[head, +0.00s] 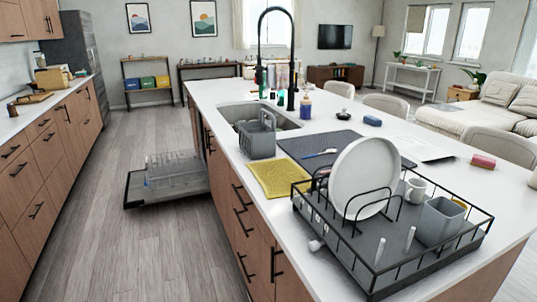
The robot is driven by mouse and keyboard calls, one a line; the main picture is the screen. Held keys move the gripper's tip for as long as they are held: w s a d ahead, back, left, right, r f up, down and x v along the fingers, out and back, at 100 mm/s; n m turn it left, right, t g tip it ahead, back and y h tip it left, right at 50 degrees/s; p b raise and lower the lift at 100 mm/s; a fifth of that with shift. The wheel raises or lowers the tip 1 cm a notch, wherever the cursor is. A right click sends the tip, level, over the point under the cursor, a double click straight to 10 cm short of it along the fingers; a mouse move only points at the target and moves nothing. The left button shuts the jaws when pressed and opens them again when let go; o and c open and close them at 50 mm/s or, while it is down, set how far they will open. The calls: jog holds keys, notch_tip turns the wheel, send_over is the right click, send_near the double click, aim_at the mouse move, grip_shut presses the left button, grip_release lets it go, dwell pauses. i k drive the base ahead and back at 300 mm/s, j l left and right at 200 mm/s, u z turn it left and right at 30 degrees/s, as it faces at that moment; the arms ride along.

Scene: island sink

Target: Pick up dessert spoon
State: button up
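A small spoon-like utensil (320,153), pale and bluish, lies on the dark drying mat (348,142) on the white island counter. It is small in the head view, so I cannot be sure that it is the dessert spoon. It lies to the left of a large white plate (362,178) standing upright in the black wire dish rack (376,268). My gripper is not in view.
A grey caddy (262,143) stands beside the sink (240,112) with its tall black faucet (292,50). A yellow cloth (278,180) lies near the counter edge. The rack holds a mug (415,190) and grey cup (440,220). The dishwasher door (165,190) is open over the floor.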

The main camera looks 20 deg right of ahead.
aim_at(331, 151)
jog(key=i+j+u, duration=0.15)
jog(key=i+u, duration=0.5)
jog(key=i, duration=1.3)
jog(key=i+j, duration=0.1)
jog(key=i, duration=1.25)
jog(key=i+z, duration=0.1)
jog(key=i, duration=1.2)
jog(key=i+j+z, duration=0.1)
jog(key=z, duration=2.5)
jog(key=j, duration=0.1)
